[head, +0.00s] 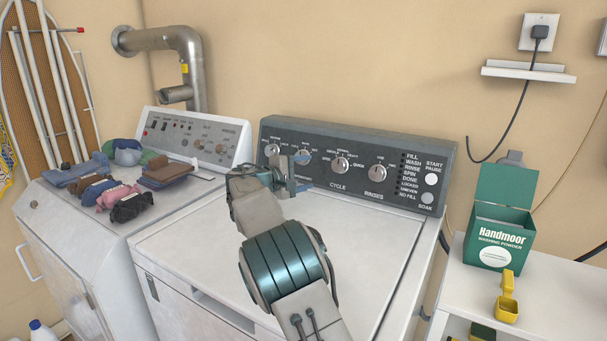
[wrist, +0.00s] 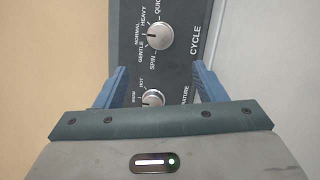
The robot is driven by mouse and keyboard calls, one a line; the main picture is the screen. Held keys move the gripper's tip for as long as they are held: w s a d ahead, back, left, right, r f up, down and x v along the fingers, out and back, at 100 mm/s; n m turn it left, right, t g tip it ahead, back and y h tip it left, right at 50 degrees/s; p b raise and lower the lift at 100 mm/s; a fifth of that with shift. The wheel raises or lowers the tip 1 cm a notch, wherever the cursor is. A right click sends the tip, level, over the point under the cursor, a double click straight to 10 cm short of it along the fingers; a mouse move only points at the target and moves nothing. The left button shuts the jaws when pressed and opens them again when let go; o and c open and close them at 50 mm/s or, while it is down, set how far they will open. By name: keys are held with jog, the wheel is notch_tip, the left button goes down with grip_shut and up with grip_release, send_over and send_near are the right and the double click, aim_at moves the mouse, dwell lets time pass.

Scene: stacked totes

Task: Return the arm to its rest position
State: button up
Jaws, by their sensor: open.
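My gripper (head: 294,188) is in front of the washer's control panel (head: 350,165), above the white lid, with my arm reaching up from the bottom of the head view. In the wrist view, the two blue fingers of my gripper (wrist: 159,84) are apart with nothing held between them. A silver temperature knob (wrist: 152,98) shows between the fingers, and the cycle knob (wrist: 160,36) shows beyond them. I cannot tell whether a finger touches the panel.
Folded clothes (head: 108,183) lie on the machine at left (head: 60,222). A green Handmoor washing powder box (head: 497,235) with its lid up stands on a white shelf (head: 560,290) at right, beside a yellow scoop (head: 507,305). A metal duct (head: 186,62) runs along the wall.

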jog(key=s+d+r+m+g+y+p, duration=0.2)
jog(key=s+d+m+g+y+p, duration=0.35)
jog(key=s+d, duration=1.05)
jog(key=s+a+f+m+g+y+p, duration=0.1)
jog(key=s+a+m+y+p, duration=0.1)
jog(key=s, duration=1.4)
jog(key=s+a+f+m+g+y+p, duration=0.1)
jog(key=s+a+f+m+y+p, duration=0.1)
jog(key=s, duration=1.4)
jog(key=shift+s+a+m+y+p, duration=0.35)
jog(key=shift+a+m+y+p, duration=0.2)
jog(key=shift+m+y+p, duration=0.5)
jog(key=shift+f+g+b, duration=0.1)
jog(key=shift+g+b, duration=0.15)
jog(key=shift+b, duration=0.05)
